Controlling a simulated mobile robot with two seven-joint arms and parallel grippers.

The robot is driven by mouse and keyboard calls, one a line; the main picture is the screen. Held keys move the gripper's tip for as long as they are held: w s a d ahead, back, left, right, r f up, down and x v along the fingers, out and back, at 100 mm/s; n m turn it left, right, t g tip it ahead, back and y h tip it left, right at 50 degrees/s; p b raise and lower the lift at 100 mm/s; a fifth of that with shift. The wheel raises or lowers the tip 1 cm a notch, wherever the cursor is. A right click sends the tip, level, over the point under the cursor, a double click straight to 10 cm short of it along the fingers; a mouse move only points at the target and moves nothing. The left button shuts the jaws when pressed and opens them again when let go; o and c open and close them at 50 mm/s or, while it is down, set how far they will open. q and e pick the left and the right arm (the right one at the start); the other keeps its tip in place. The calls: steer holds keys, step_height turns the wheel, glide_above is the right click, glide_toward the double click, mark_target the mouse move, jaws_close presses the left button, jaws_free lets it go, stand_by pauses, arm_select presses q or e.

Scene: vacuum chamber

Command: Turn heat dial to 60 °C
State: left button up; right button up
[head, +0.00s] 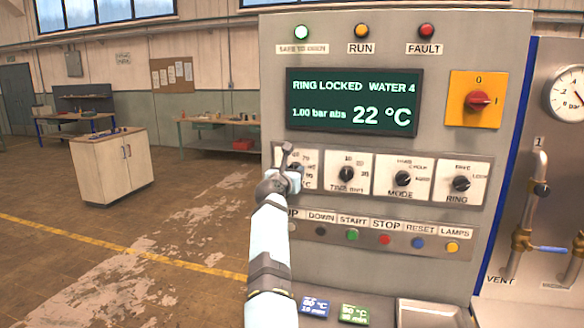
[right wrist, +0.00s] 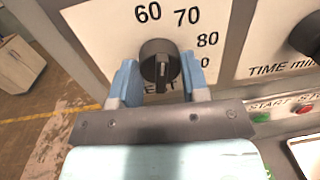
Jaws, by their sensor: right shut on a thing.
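The black heat dial (right wrist: 160,62) sits on a white plate in the right wrist view, with 60, 70 and 80 printed around its upper right. A white mark shows on its grip, but I cannot tell exactly which number it points at. My right gripper (right wrist: 158,85) is shut on the dial, one blue finger on each side. In the head view my right gripper (head: 289,170) covers most of the dial at the panel's left. The display (head: 353,101) reads RING LOCKED, WATER 4, 1.00 bar abs and 22 °C. My left gripper is not in view.
The time dial (head: 347,174), mode dial (head: 403,178) and ring dial (head: 460,183) stand to the right. A row of buttons (head: 352,235) lies below. A red switch (head: 477,101) is at upper right. Open floor lies left of the panel.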

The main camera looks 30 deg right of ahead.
steer(key=shift+r+n+p, duration=0.15)
steer(key=shift+n+p, duration=0.6)
steer(key=shift+n, duration=0.15)
steer(key=shift+d+n, duration=0.1)
steer(key=shift+n, duration=0.3)
steer(key=shift+p, duration=0.35)
steer(key=o, duration=0.8)
steer(key=shift+o, duration=0.6)
steer(key=shift+d+f, duration=0.1)
steer(key=shift+f, duration=0.15)
